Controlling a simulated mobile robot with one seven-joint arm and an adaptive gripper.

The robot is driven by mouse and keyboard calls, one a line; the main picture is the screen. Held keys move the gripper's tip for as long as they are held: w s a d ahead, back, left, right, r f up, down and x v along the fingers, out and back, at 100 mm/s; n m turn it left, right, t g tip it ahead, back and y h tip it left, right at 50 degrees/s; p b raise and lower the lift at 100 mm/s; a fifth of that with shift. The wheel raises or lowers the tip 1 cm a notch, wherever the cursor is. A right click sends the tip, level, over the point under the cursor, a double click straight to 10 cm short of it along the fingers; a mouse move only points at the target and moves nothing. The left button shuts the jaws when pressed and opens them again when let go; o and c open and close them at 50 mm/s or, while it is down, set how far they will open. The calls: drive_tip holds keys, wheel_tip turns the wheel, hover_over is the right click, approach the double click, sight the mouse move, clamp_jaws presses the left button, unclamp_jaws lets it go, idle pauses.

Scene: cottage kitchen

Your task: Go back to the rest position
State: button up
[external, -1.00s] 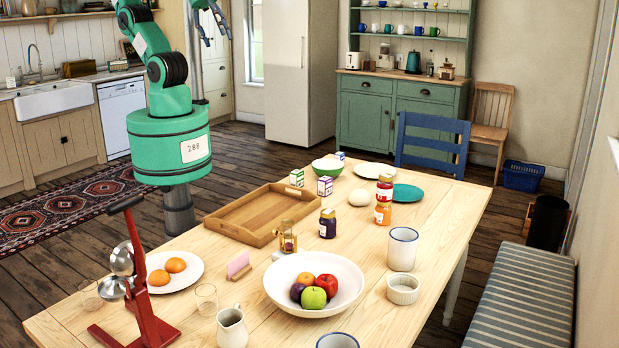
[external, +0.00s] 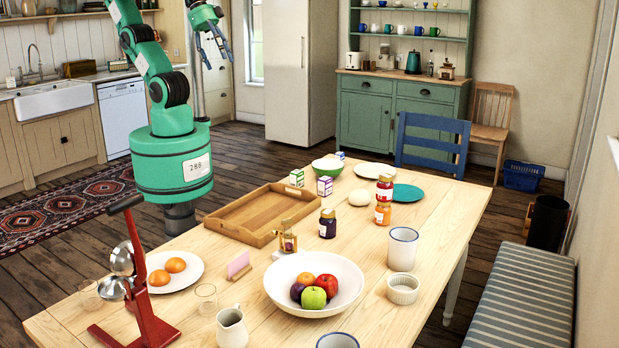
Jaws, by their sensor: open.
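My gripper (external: 219,60) is at the top left of the external view, hanging with its fingers pointing down. Its fingers are spread and nothing is between them. It is beyond the table's far left edge, apart from the table and everything on it. My green arm rises beside the table, and its upper part runs out of the top of the picture.
The wooden table (external: 413,305) bears a wooden tray (external: 262,238), a white fruit bowl (external: 345,299), jars, cups and a red juicer (external: 148,300). A blue chair (external: 432,140) and striped bench (external: 520,300) stand around it. Open floor lies behind my arm.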

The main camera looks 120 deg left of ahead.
drive_tip(key=shift+f+b, duration=0.85)
drive_tip(key=shift+f, duration=0.45)
